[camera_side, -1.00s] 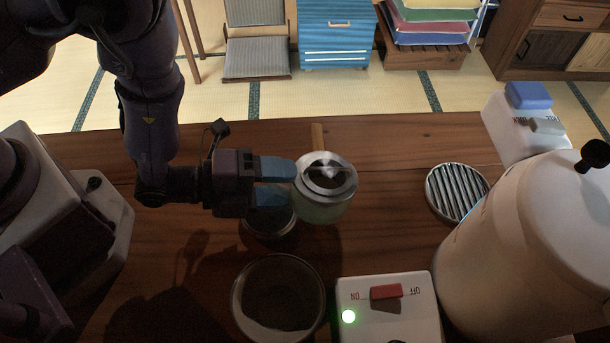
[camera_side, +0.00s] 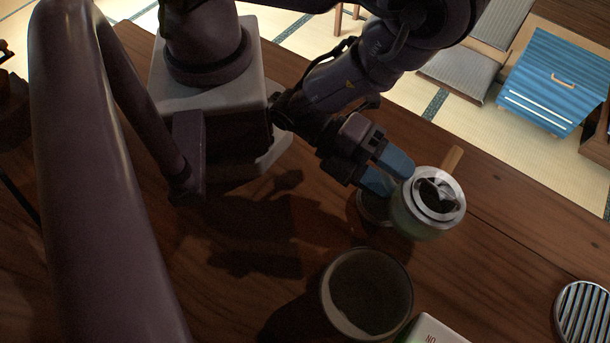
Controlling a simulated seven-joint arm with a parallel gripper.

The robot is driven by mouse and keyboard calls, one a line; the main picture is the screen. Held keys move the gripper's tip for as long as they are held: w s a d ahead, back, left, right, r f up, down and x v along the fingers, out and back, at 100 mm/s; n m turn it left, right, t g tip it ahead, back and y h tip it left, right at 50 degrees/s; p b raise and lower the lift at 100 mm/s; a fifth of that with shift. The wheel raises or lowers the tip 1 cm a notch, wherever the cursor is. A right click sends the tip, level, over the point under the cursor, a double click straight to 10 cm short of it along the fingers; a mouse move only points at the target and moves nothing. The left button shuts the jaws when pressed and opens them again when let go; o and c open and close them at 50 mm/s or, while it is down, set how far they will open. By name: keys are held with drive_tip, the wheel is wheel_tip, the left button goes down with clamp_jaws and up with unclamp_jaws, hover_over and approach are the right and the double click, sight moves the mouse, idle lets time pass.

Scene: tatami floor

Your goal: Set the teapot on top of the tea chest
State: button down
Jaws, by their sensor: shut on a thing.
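The teapot (camera_side: 408,222) is a small pale green pot with a shiny metal lid and a light wooden handle. It is right of centre over the dark wooden table and looks upright. My gripper (camera_side: 397,178) reaches it from the upper left, with its blue fingers shut on the pot's near-left side. I cannot tell whether the pot's base touches the table. A blue chest (camera_side: 556,75) with pale drawer lines and an orange-brown handle stands on the tatami at the upper right, apart from the pot. It may be the tea chest; its top shows no objects.
A small round dark dish (camera_side: 372,208) lies beside and partly behind the pot. A larger round bowl (camera_side: 408,290) with dark contents is below it. Grey cushions (camera_side: 462,72) lie on the tatami.

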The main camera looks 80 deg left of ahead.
sight(416, 178)
drive_tip(key=shift+w+d+r+m+h, duration=0.3)
drive_tip(key=shift+w+d+r+h, duration=0.1)
drive_tip(key=shift+d, duration=0.05)
drive_tip(key=w+d+r+m+g+h, duration=0.1)
drive_tip(key=r+m+g+h, duration=0.1)
drive_tip(key=shift+w+d+r+m+g, duration=0.25)
drive_tip(key=shift+w+d+m+g, duration=0.05)
drive_tip(key=shift+w+d, duration=0.05)
wheel_tip(416, 178, up, 6)
drive_tip(key=a+m+g+h, duration=0.2)
drive_tip(key=m+g+h, duration=0.2)
drive_tip(key=m+g, duration=0.2)
drive_tip(key=shift+w+a+f+m+g, duration=0.2)
drive_tip(key=shift+f+m+g, duration=0.1)
drive_tip(key=shift+g, duration=0.5)
drive_tip(key=w+d+f, duration=0.2)
drive_tip(key=w+f, duration=0.1)
drive_tip(key=w+d+f, duration=0.3)
drive_tip(key=w, duration=0.1)
drive_tip(key=w+d+f, duration=0.3)
drive_tip(key=shift+w, duration=0.25)
drive_tip(key=shift+w+d+f, duration=0.1)
drive_tip(key=shift+w+f, duration=0.05)
drive_tip(key=shift+f, duration=0.85)
drive_tip(key=shift+w+d+f, duration=0.1)
drive_tip(key=shift+w+f, duration=0.05)
drive_tip(key=shift+f, duration=0.8)
drive_tip(key=shift+f, duration=0.1)
